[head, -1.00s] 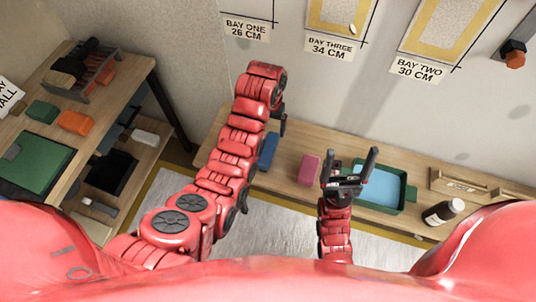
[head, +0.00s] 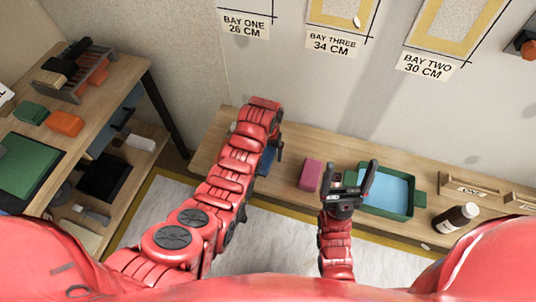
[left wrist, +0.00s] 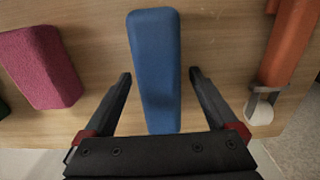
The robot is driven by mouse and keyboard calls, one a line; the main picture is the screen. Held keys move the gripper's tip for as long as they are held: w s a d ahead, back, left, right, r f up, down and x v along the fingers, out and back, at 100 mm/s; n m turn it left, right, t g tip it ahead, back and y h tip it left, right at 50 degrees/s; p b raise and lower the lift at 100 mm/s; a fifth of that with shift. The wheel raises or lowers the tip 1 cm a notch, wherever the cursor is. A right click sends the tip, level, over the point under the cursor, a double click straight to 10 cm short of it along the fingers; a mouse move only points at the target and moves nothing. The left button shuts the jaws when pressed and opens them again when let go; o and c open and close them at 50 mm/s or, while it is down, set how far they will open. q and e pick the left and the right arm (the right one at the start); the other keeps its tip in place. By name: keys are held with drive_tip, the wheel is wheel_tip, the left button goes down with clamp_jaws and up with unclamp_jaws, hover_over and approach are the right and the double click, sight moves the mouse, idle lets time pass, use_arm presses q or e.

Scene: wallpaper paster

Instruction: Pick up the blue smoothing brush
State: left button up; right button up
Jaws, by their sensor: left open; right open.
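The blue smoothing brush (head: 267,162) lies on the wooden bench against the wall, partly hidden by my left arm in the head view. In the left wrist view the brush (left wrist: 155,60) is a long blue block, narrower at its near end. My left gripper (left wrist: 162,76) is open, with one finger on each side of the brush and a gap to both. In the head view this gripper is mostly hidden behind its arm. My right gripper (head: 350,170) is open and empty, in front of the green tray.
A pink block (head: 311,173) lies right of the brush; it also shows in the left wrist view (left wrist: 38,65). An orange-handled tool (left wrist: 288,40) lies on the brush's other side. A green tray (head: 410,213) and a dark bottle (head: 452,219) stand further right.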

use_arm(q)
drive_tip(key=shift+f, duration=0.15)
drive_tip(key=shift+c, duration=0.3)
clamp_jaws()
idle(0.3)
